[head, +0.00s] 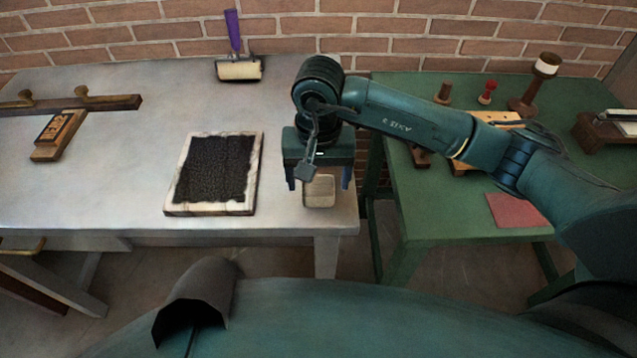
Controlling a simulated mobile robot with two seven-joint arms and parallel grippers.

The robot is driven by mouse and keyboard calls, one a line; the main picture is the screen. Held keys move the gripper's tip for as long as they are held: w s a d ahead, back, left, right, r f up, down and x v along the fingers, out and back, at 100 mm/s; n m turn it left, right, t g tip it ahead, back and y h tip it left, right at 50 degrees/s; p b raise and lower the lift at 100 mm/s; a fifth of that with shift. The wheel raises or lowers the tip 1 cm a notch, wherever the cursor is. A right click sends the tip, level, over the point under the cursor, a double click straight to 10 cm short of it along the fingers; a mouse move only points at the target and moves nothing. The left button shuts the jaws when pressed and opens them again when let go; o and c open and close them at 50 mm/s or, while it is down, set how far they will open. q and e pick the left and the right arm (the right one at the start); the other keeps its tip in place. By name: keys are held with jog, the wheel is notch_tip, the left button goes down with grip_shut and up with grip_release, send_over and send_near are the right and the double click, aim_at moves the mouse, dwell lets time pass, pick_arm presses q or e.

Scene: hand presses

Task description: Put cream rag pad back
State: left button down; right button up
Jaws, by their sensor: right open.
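A cream rag pad (319,192) lies near the right front corner of the grey table (290,222). My right gripper (318,184) reaches in from the right and points down over the pad. Its two dark blue fingers are apart, one on either side of the pad. The upper edge of the pad is partly hidden by the gripper body. I cannot tell whether the fingers touch the pad. My left gripper is not in view.
An inked black slab (215,170) lies left of the gripper. A purple-handled roller (236,60) is behind it. A type block (58,135) and a wooden bar (75,103) lie at left. The green table (440,215) at right holds stamps (487,92) and a red pad (515,210).

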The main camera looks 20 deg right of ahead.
aim_at(319, 185)
notch_tip(319, 185, up, 10)
jog(key=b, duration=0.1)
jog(key=shift+f, duration=0.2)
jog(key=shift+s+f, duration=0.1)
dwell(0.3)
